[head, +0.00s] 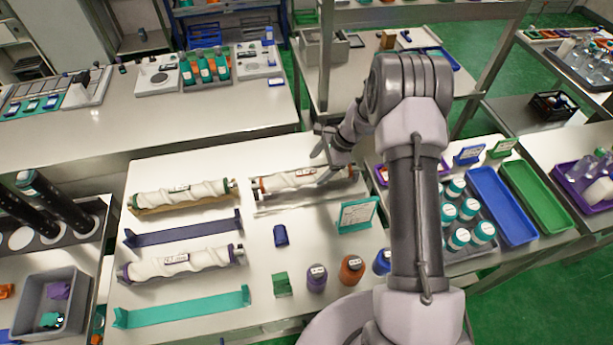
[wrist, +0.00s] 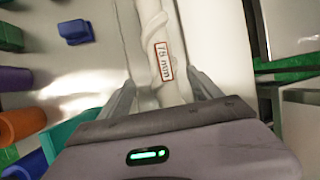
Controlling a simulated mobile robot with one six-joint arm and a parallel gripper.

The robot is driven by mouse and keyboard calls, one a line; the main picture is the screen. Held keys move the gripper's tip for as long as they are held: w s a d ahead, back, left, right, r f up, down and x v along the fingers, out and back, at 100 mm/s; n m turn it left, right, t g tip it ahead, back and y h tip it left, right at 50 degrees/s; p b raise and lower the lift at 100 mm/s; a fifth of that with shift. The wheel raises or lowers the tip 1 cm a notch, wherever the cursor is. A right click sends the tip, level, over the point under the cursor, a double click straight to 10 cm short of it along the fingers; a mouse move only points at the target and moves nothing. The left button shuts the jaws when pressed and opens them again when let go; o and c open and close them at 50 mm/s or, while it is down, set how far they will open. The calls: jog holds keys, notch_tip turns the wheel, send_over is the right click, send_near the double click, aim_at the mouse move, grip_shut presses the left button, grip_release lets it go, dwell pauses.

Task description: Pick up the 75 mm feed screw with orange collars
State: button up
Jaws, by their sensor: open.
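The feed screw with orange collars (head: 300,180) is a white spiral rod lying in a cradle at the back right of the table. In the wrist view the screw (wrist: 152,45) runs up the picture, with a red-framed label reading "75 mm". My gripper (wrist: 160,92) is open, with one finger on each side of the screw near the label. Whether the fingers touch it cannot be told. In the head view my gripper (head: 330,150) is at the screw's right part, and my arm hides some of that end.
Another white screw (head: 180,193) with green collars lies at the left, and one with purple collars (head: 180,262) in front of it. An empty blue cradle (head: 183,229) and teal cradle (head: 185,307) lie nearby. A green sign (head: 357,214) and a blue block (head: 280,235) stand close to the orange-collared screw.

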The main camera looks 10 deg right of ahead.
aim_at(311, 173)
jog(key=x, duration=0.7)
jog(key=shift+w+d, duration=0.15)
jog(key=shift+w, duration=0.15)
jog(key=shift+s+r, duration=0.1)
jog(key=shift+c, duration=0.2)
grip_shut()
